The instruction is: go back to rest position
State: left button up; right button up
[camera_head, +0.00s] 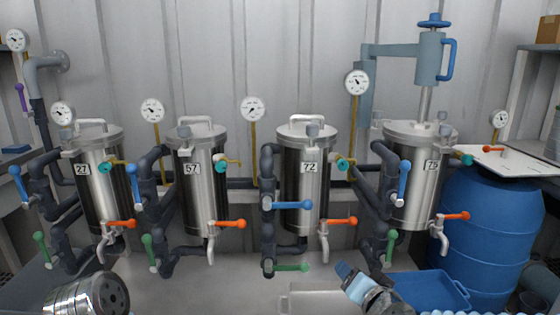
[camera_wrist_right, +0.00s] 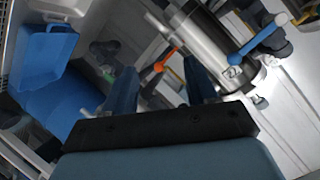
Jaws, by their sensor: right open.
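My right gripper (camera_head: 350,277) is low in the head view, in front of the vessels and just left of a blue tray. In the right wrist view my right gripper (camera_wrist_right: 159,68) has its two blue fingers spread, with nothing held between them. An orange valve handle (camera_wrist_right: 166,60) shows beyond the fingers, and I cannot see any contact with it. A steel vessel (camera_wrist_right: 205,38) with a blue handle (camera_wrist_right: 258,40) is past the right finger. My left gripper is not seen in either view.
Steel vessels 27 (camera_head: 98,190), 57 (camera_head: 198,185), 72 (camera_head: 300,190) and 75 (camera_head: 412,190) stand in a row with pipes and coloured valve handles. A blue barrel (camera_head: 488,235) is at right. A blue tray (camera_head: 455,278) and pale tray (camera_head: 290,303) are near the front.

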jog(key=s+a+f+n+g, duration=0.1)
jog(key=f+g, duration=0.1)
jog(key=f, duration=0.6)
jog(key=s+f+n+g+y, duration=0.1)
jog(key=s+f+g, duration=0.15)
jog(key=f, duration=0.65)
jog(key=s+a+f+n+g, duration=0.1)
jog(key=f+g, duration=0.1)
jog(key=f, duration=0.6)
jog(key=s+a+f+n+g+y, duration=0.1)
jog(key=s+f+g, duration=0.5)
jog(key=s+f, duration=0.8)
notch_tip(320, 180, down, 2)
jog(key=shift+s+a+f+n, duration=0.25)
jog(key=shift+s+a+n, duration=0.15)
jog(key=shift+a, duration=0.3)
